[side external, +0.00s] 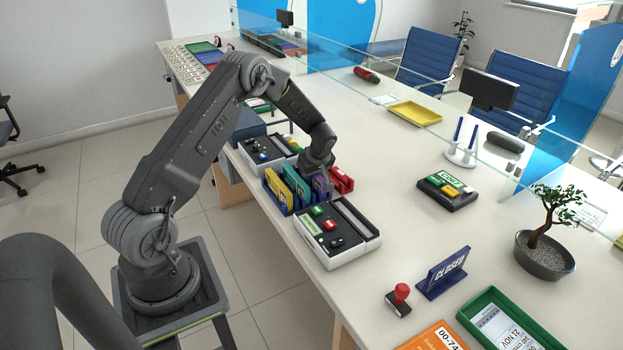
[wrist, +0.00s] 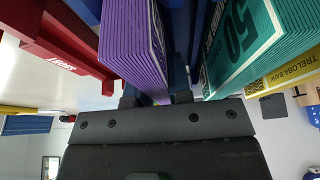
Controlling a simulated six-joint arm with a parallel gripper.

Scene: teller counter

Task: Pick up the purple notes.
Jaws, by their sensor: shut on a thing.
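The purple notes (side external: 320,183) stand on edge in a blue holder (side external: 276,194), at its right end. My gripper (side external: 318,168) reaches down over them from above and is shut on them. In the wrist view the purple notes (wrist: 130,45) rise between the fingers of my gripper (wrist: 157,96). Their lower part is hidden by the holder in the side view. Teal notes (side external: 296,184) stand just left of them, also seen large in the wrist view (wrist: 240,40).
Yellow notes (side external: 279,184) stand left of the teal ones. A red holder (side external: 342,179) is close on the right. Grey-white machines stand in front (side external: 345,255) and behind (side external: 262,150). A black box (side external: 446,192) lies further right, with clear counter between.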

